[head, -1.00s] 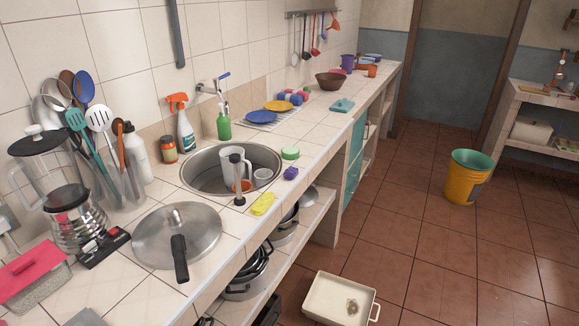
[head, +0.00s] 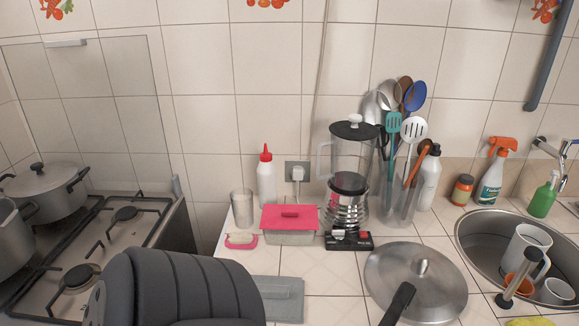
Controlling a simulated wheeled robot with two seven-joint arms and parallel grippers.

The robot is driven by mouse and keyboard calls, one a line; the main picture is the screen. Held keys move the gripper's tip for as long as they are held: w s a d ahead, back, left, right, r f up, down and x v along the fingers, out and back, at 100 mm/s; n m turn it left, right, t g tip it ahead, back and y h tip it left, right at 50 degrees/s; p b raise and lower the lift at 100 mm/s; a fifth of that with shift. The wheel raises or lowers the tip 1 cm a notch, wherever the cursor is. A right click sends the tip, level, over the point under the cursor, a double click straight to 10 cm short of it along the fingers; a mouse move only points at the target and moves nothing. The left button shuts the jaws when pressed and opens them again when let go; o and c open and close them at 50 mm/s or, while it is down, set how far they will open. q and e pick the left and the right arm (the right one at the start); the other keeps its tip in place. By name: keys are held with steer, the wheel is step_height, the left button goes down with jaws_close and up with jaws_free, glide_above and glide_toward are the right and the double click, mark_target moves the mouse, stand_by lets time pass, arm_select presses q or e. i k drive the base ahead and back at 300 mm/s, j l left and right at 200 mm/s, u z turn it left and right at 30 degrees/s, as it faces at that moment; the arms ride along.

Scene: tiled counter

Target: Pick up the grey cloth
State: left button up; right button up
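The grey cloth (head: 283,298) lies flat on the tiled counter in the head view, at the bottom centre. It is a folded-looking rectangle near the counter's front, and its left part is hidden from view. It lies in front of the pink-lidded container (head: 290,225) and to the left of the steel pan lid (head: 428,276). Neither my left gripper nor my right gripper is in view.
A blender (head: 349,190) stands behind the cloth to the right. A gas stove (head: 95,235) with pots is at the left. A glass (head: 242,208), a white bottle (head: 267,180) and the sink (head: 480,245) are nearby. Bare tile lies between cloth and lid.

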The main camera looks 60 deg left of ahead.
mark_target(282, 297)
steer(key=u, duration=1.6)
steer(key=l+u, duration=0.15)
steer(key=l, duration=0.75)
